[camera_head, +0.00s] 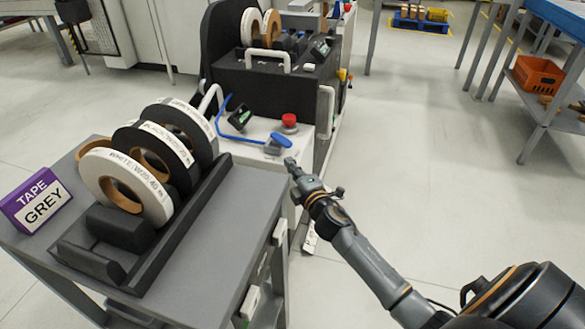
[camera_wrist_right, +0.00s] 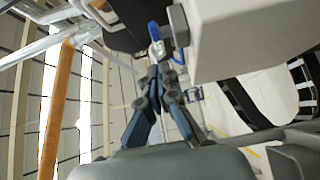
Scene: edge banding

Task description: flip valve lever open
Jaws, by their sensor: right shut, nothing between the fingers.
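The valve lever (camera_head: 278,143) is blue and sits at the right front edge of the white machine top. It also shows in the right wrist view (camera_wrist_right: 153,31), beside a metal valve body (camera_wrist_right: 179,24). My right gripper (camera_head: 290,162) is just below and to the right of the lever in the head view. In the right wrist view its fingers (camera_wrist_right: 159,70) are together and empty, with the tips just short of the blue lever. I cannot tell whether they touch it. My left gripper is not in view.
A red button (camera_head: 289,121) stands just behind the lever. A blue hose (camera_head: 226,107) and a small gauge (camera_head: 240,117) are to its left. A grey cart (camera_head: 222,236) with tape rolls (camera_head: 126,183) and a purple tape box (camera_head: 37,199) stands at left.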

